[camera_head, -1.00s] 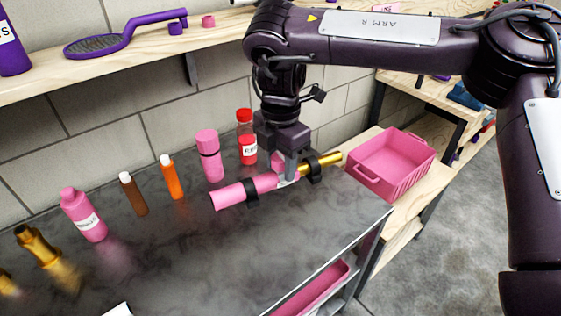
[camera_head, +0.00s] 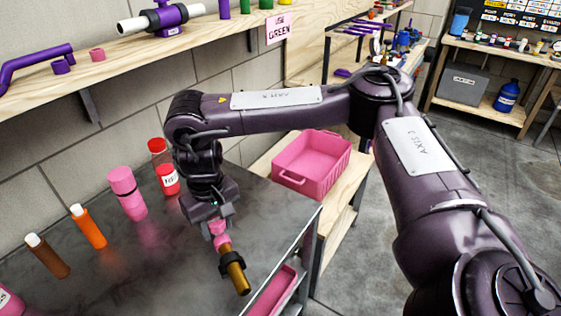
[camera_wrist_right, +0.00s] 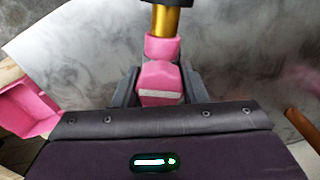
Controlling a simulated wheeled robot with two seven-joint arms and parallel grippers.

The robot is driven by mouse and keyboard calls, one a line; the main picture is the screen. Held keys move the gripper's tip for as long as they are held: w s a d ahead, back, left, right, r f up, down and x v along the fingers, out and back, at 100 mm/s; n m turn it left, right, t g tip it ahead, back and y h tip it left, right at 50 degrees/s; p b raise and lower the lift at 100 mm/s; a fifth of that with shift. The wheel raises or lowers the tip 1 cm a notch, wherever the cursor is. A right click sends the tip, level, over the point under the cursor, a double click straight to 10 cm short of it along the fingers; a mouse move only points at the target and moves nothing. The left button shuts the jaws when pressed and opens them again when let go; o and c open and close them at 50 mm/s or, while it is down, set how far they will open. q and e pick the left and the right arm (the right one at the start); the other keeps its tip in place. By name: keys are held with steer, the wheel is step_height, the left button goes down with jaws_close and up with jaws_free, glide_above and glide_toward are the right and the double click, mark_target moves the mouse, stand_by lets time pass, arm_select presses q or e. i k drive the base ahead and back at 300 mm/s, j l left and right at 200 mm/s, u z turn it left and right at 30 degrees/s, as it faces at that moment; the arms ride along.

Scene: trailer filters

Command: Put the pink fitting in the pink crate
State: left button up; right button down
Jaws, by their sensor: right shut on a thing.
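The pink fitting (camera_head: 219,241) is a pink piece with a brass tube (camera_head: 238,279) and a black ring on it. My right gripper (camera_head: 217,220) is shut on its pink part and points down over the dark table, near the table's right side. The right wrist view shows the pink part (camera_wrist_right: 161,75) between the fingers, with the brass tube pointing away. The pink crate (camera_head: 318,180) stands on a wooden bench right of the table. It also shows at the left of the right wrist view (camera_wrist_right: 28,112). My left gripper is not in view.
A red bottle (camera_head: 163,170), a pink bottle (camera_head: 127,192), an orange bottle (camera_head: 89,228) and a brown bottle (camera_head: 48,258) stand along the table's back. A wooden shelf (camera_head: 130,60) hangs above. Another pink container (camera_head: 272,292) sits below the table's edge.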

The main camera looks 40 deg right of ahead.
mark_target(307, 171)
steer(key=l+u, duration=0.2)
steer(key=u, duration=0.2)
steer(key=l+u, duration=0.2)
steer(key=u, duration=0.15)
steer(key=l+u, duration=0.15)
steer(key=l, duration=0.3)
steer(key=k+l+u, duration=0.1)
steer(key=l, duration=0.35)
steer(key=l+u, duration=0.15)
steer(key=l, duration=0.3)
steer(key=k+l+u, duration=0.1)
steer(key=l, duration=0.3)
steer(key=k+l+u, duration=0.15)
steer(key=l, duration=0.3)
steer(key=k+l, duration=0.15)
steer(key=l, duration=0.3)
steer(key=k+l, duration=0.1)
steer(key=l, duration=0.3)
steer(key=k+l, duration=0.15)
steer(key=l, duration=0.3)
steer(key=k+l, duration=0.1)
steer(key=l, duration=0.3)
steer(key=k+l, duration=0.15)
steer(key=l, duration=0.3)
